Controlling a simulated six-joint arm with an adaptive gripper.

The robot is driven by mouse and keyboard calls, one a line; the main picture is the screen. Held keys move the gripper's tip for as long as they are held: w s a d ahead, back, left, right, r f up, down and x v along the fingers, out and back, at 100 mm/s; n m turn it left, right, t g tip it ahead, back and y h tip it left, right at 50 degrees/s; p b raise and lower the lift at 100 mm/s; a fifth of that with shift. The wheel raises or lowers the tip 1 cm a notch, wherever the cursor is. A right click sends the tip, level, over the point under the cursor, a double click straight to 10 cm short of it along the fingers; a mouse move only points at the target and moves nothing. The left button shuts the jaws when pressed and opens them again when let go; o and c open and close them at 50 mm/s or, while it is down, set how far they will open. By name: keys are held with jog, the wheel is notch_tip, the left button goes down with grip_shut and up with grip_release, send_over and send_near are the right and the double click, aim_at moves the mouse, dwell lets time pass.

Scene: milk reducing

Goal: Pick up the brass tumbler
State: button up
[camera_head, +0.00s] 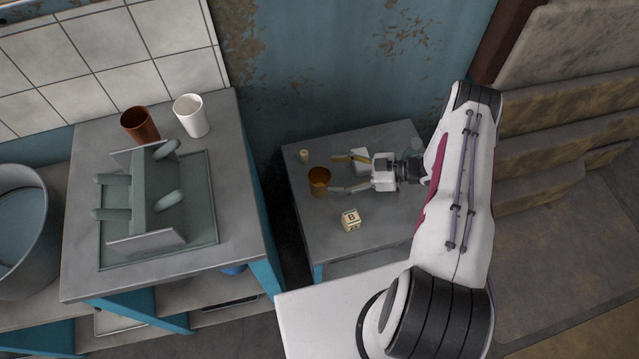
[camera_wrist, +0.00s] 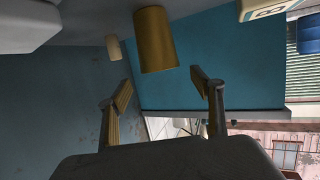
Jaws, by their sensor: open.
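The brass tumbler (camera_head: 319,180) stands on the small grey table in the head view. My gripper (camera_head: 341,174) is open and level with the tabletop, its two fingers pointing left at the tumbler. The tumbler is at or just beyond the fingertips and looks free of them. In the wrist view the tumbler (camera_wrist: 156,40) shows as a brass-coloured cylinder ahead of the spread fingers (camera_wrist: 162,88), between their lines. No contact shows. Whether the fingertips overlap the tumbler's sides is hard to tell.
A lettered block (camera_head: 350,220) sits in front of the gripper, a small cork-like piece (camera_head: 304,156) behind the tumbler, and a white object (camera_head: 360,158) behind the gripper. A brown cup (camera_head: 140,124), a white cup (camera_head: 191,115) and a rack (camera_head: 155,200) stand on the left table.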

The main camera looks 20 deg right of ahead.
aim_at(310, 176)
jog(key=shift+w+a+f, duration=0.15)
jog(key=shift+a, duration=0.2)
jog(key=shift+f+x, duration=0.15)
jog(key=shift+x, duration=1.15)
jog(key=shift+f+x, duration=0.15)
jog(key=shift+x, duration=1.15)
jog(key=shift+c, duration=0.4)
jog(key=c, duration=1.5)
jog(key=shift+r, duration=0.25)
jog(key=shift+r, duration=4.8)
